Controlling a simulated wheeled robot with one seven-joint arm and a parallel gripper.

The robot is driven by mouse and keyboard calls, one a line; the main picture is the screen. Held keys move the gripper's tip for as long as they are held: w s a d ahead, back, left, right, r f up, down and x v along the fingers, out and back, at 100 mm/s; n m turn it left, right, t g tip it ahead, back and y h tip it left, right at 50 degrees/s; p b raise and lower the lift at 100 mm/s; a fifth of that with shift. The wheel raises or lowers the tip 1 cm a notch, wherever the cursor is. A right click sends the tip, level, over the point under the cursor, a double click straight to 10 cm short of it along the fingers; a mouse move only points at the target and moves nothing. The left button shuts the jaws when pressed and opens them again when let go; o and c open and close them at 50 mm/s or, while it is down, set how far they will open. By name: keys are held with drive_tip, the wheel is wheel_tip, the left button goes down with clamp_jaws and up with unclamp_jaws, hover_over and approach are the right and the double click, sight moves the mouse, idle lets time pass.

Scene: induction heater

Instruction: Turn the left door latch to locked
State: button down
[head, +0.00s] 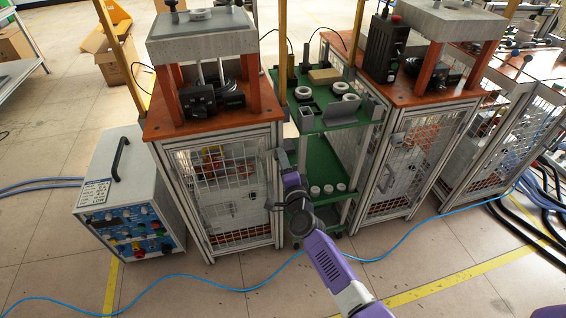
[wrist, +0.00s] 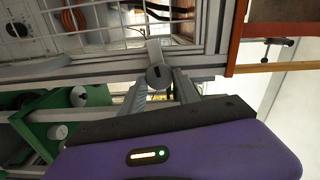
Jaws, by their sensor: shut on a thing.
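The left cabinet's mesh door (head: 222,178) is closed in its grey aluminium frame. In the wrist view, the left door latch (wrist: 158,76) shows as a round grey knob with a dark slot, on the frame edge. A light flat bar (wrist: 155,50) runs from the knob up over the door side. My gripper (wrist: 160,88) has one grey ribbed finger on each side of the knob and is shut on it. In the head view, my gripper (head: 281,160) is at the right front edge of the left cabinet and hides the latch.
A green shelf cart (head: 345,118) with white rings stands close to the right of my gripper. A second cabinet (head: 410,160) stands beyond it. A control box (head: 125,190) is left of the left cabinet. A blue hose (head: 225,289) crosses the open floor in front.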

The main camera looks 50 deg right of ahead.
drive_tip(key=shift+f+m, duration=0.1)
drive_tip(key=shift+m, duration=0.7)
drive_tip(key=c, duration=0.9)
unclamp_jaws()
drive_tip(key=shift+p+v, duration=0.75)
drive_tip(key=shift+v, duration=3.2)
